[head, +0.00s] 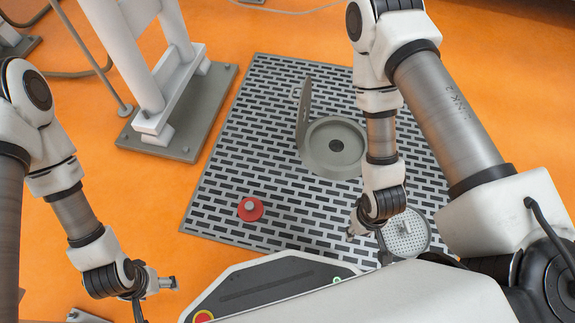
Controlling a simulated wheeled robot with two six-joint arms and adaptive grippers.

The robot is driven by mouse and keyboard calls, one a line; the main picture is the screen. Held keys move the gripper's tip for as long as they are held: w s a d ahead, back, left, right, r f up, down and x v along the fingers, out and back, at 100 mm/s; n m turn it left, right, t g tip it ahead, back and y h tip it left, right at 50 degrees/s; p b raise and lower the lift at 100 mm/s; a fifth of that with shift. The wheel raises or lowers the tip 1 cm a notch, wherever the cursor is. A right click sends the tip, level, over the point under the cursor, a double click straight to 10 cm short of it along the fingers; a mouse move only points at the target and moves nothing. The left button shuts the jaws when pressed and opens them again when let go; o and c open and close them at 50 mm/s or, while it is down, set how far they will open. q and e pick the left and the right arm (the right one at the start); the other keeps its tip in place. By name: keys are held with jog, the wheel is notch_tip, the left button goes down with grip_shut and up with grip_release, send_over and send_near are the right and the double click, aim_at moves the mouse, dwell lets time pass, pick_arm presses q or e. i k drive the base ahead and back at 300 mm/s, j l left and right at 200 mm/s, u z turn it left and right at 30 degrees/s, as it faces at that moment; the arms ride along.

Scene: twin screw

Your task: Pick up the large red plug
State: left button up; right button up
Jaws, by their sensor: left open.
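The large red plug (257,213) is a round red disc with a small grey knob on top. It lies on the slotted grey grating (215,203), near the grating's front left part. My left gripper (170,283) is open and empty over the orange floor, below and to the left of the plug and apart from it. My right gripper (352,234) is to the right of the plug, beside a round perforated disc. Its fingers are small and partly hidden by its own wrist, so its opening is unclear.
A round grey port (318,152) with a raised hinged lid (303,115) sits in the grating. The perforated grey disc (418,232) lies at the right. A white frame on a grey base plate (205,105) stands back left. The grating around the plug is clear.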

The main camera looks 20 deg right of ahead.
aim_at(250, 210)
jog(key=k+j+z, duration=0.1)
jog(key=j+z, duration=0.2)
jog(key=z, duration=0.15)
jog(key=k+j+z, duration=0.15)
jog(key=z, duration=0.35)
jog(key=j, duration=0.1)
